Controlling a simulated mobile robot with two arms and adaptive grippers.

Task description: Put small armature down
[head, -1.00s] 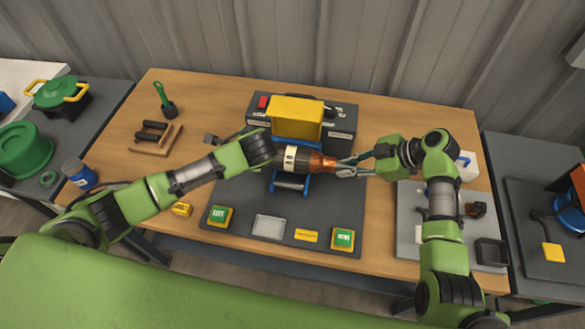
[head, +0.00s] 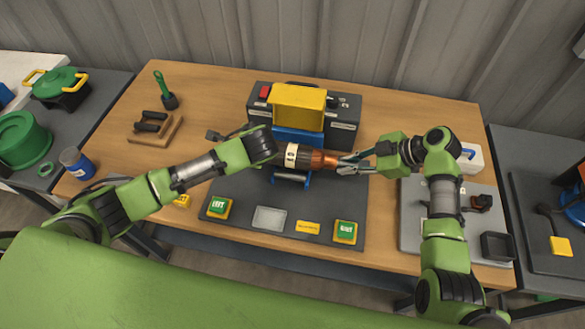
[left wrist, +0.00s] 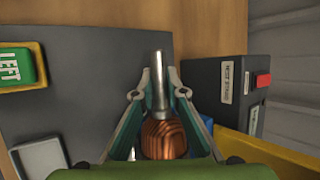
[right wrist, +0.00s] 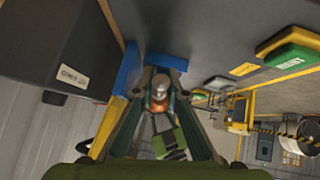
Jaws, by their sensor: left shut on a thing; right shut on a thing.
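The armature (head: 309,157), with a white labelled band and a copper-coloured end, lies level across the middle of the bench in the head view. My left gripper (head: 279,150) is shut on its left end; the left wrist view shows the fingers around it, with a metal shaft (left wrist: 158,85) and copper windings (left wrist: 163,140). My right gripper (head: 350,165) is shut on its right end; its copper part (right wrist: 158,99) shows between the fingers in the right wrist view. A blue stand (head: 307,180) is directly below the armature; whether they touch is unclear.
A dark tester with a yellow hood (head: 298,97) stands close behind the armature. On the grey mat (head: 335,205) in front are a green left button (head: 218,207), a right button (head: 345,231) and a pale tray (head: 269,218). A grey plate (head: 412,225) with small parts lies right.

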